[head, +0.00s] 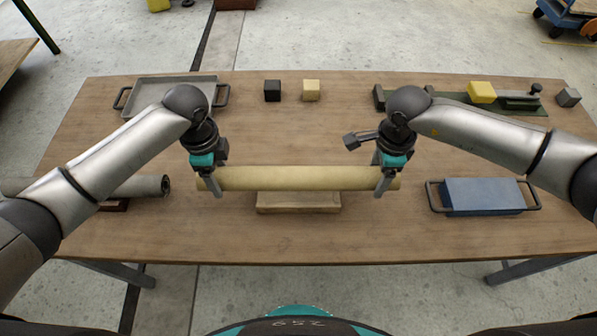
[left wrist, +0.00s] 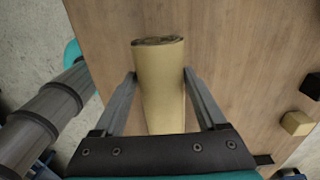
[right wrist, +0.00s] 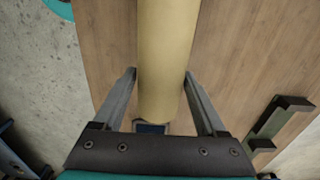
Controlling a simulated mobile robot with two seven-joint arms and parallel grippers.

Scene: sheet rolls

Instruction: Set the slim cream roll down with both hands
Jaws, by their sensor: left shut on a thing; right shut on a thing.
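The slim cream roll (head: 295,178) lies level, left to right, across the middle of the table. My left gripper (head: 212,188) is shut on it near its left end, and my right gripper (head: 381,186) is shut on it near its right end. In the left wrist view the roll (left wrist: 163,95) runs between the two fingers, its dark end face showing. In the right wrist view the roll (right wrist: 166,70) also lies between the fingers. A pale wooden block (head: 298,207) shows just below and in front of the roll; I cannot tell whether they touch.
A grey roll (head: 145,186) lies at the left, partly behind my left arm. A grey tray (head: 148,82) stands at the back left. Black (head: 272,91) and cream (head: 311,90) cubes sit at the back. A blue block (head: 484,195) in a handled tray is at the right.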

